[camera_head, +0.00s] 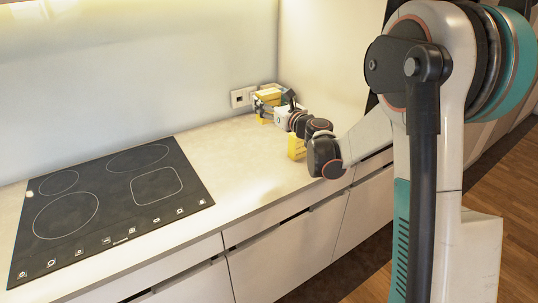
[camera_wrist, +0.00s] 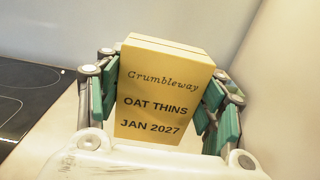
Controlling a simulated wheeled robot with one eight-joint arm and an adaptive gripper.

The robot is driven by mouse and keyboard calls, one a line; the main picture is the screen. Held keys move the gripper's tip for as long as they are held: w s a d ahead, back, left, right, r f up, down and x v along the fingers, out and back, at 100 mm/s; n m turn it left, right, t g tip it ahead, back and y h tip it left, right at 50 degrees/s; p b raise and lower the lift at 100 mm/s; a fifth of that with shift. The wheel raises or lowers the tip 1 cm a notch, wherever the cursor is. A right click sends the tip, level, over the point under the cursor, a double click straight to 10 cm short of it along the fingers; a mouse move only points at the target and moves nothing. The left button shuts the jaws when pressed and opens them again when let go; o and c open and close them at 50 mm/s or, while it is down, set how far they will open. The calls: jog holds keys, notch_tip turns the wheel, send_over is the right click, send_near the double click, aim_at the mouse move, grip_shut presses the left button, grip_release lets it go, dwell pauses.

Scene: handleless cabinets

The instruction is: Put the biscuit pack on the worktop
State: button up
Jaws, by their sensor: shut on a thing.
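The biscuit pack is a yellow box (camera_wrist: 160,92) printed "Crumbleway OAT THINS JAN 2027". In the wrist view it stands between the green finger pads of my gripper (camera_wrist: 165,105), which is shut on it. In the head view, the pack (camera_head: 268,96) shows yellow at my gripper (camera_head: 272,107), over the far right part of the pale worktop (camera_head: 235,165), near the back wall. My gripper partly hides it there. I cannot tell whether its base touches the worktop.
Another yellow object (camera_head: 296,147) stands on the worktop beside my wrist, partly hidden by it. A black hob (camera_head: 110,205) fills the left part. A wall socket (camera_head: 242,97) is behind the pack. The worktop between hob and arm is clear.

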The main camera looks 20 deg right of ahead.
notch_tip(320, 180, down, 18)
jog(key=b, duration=0.6)
jog(key=shift+r, duration=0.1)
jog(key=o, duration=1.1)
jog(key=shift+s, duration=0.1)
jog(key=p+v, duration=0.1)
jog(key=v, duration=1)
jog(key=shift+p, duration=0.3)
jog(key=shift+s+d, duration=0.1)
jog(key=shift+s, duration=0.25)
